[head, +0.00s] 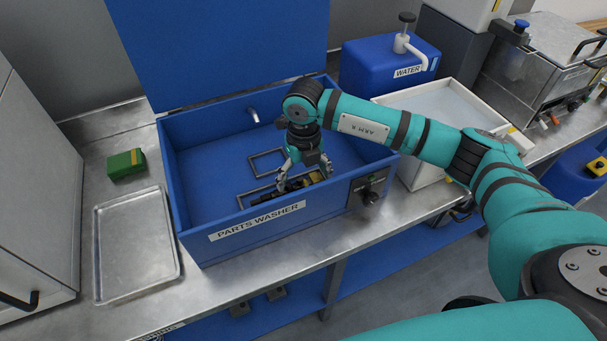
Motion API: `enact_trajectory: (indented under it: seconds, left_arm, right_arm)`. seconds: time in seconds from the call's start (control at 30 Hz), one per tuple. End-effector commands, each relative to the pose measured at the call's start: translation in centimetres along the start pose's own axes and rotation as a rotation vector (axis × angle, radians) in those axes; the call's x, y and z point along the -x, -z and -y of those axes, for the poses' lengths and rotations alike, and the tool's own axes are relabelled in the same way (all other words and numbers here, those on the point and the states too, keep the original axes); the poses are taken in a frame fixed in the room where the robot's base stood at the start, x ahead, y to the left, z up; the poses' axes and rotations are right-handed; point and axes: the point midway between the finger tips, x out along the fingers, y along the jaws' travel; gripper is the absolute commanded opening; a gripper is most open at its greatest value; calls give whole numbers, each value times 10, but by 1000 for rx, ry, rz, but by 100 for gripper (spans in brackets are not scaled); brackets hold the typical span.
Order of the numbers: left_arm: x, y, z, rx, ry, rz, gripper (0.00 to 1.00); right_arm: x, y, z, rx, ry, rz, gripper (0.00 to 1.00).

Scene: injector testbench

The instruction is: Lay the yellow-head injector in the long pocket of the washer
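The blue parts washer (190,190) stands open on the bench with its lid up. Low in its basin, near the front wall, is a long dark-framed pocket (247,199). A dark injector with a yellow part (314,177) lies at this pocket; my gripper partly hides it, so I cannot tell if it is fully seated. My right gripper (306,177) points down into the basin just above the injector. Its fingers are spread apart, one on either side, and look open. My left gripper is not in view.
A smaller square frame (252,164) lies behind the long pocket. A spout (253,114) sticks out of the back wall. A metal tray (137,245) and a green box (126,164) are left of the washer. A blue water container (380,68) and white bin (456,101) stand right.

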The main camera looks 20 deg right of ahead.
Motion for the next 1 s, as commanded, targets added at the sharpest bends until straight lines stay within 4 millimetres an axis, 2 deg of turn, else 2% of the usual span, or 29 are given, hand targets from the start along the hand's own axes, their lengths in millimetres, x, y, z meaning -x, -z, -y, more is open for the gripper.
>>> enact_trajectory:
  seconds: [0.27,0.43,0.57,0.8,1.0]
  left_arm:
    - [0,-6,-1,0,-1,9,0]
    - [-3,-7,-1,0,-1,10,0]
    - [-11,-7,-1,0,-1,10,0]
    - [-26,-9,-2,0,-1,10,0]
    - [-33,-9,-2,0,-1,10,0]
  right_arm:
    - [0,0,0,0,0,0,100]
    - [8,-1,0,0,0,2,100]
    - [29,-1,0,1,-1,6,100]
    - [81,-1,0,1,-2,6,100]
    - [111,-1,0,-1,-1,2,100]
